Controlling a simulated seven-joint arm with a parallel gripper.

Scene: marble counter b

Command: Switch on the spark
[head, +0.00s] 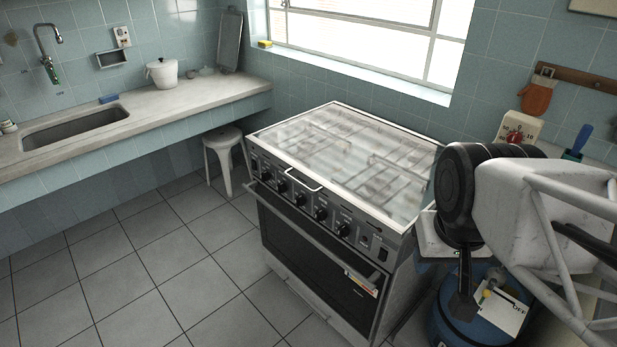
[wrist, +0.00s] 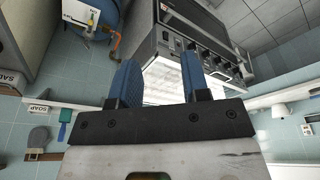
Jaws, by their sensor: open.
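The stove (head: 320,250) stands in the middle of the head view, its pale glass lid (head: 345,160) lying closed on top. Its sloping front panel carries a row of black knobs (head: 321,213). At the panel's right end are small dark controls (head: 364,240); I cannot tell which one is the spark switch. In the wrist view the stove (wrist: 205,25) appears rotated, with its knobs (wrist: 213,62) beyond the right finger. My gripper (wrist: 158,60) has two blue fingers spread apart, with nothing between them, pointing toward the stove. The fingers cannot be made out in the head view.
A blue gas cylinder (head: 450,325) stands right of the stove. My arm fills the right side. A white stool (head: 221,155) and a counter with a sink (head: 75,127) are at left. The tiled floor before the stove (head: 150,270) is clear.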

